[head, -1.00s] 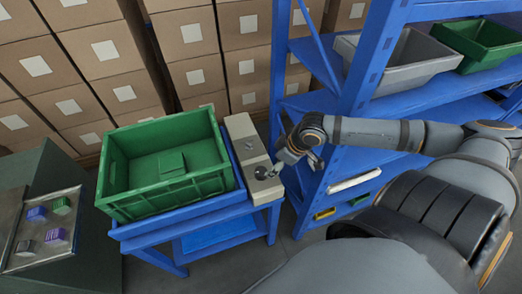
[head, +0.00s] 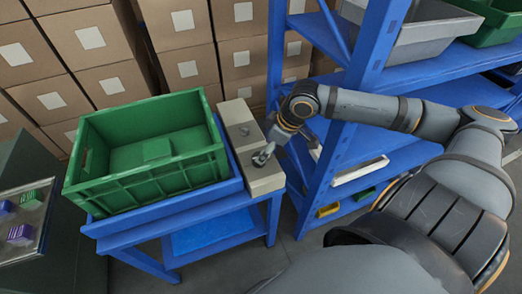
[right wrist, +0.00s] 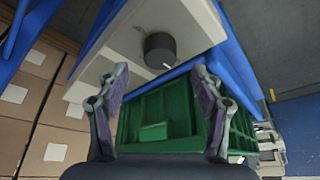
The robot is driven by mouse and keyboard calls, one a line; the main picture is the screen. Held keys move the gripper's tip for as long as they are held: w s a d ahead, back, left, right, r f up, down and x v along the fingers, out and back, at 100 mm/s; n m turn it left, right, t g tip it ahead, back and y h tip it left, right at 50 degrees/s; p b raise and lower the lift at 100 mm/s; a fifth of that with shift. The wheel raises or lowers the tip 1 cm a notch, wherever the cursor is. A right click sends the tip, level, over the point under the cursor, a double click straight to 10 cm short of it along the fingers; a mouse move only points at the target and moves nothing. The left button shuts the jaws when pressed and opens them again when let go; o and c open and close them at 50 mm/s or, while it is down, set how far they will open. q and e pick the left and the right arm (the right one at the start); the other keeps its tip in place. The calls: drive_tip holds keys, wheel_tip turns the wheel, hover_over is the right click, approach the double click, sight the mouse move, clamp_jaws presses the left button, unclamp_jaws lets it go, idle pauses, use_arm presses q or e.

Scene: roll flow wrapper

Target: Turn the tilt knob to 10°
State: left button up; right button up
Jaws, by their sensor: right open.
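I cannot read any label or angle. My left gripper is not in view.
A green crate (head: 140,185) sits on the blue stand (head: 250,205) left of the box. A blue shelf (head: 365,60) with grey and green bins stands close on the right. Stacked cartons (head: 180,25) fill the back. A dark cabinet with coloured pieces is at the left.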

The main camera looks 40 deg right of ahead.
drive_tip(key=b+x, duration=0.2)
drive_tip(key=x, duration=0.1)
drive_tip(key=shift+a, duration=0.1)
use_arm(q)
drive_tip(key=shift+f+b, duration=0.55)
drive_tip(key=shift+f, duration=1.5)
use_arm(e)
drive_tip(key=shift+x, duration=1)
drive_tip(key=shift+c, duration=0.4)
drive_tip(key=c, duration=1.1)
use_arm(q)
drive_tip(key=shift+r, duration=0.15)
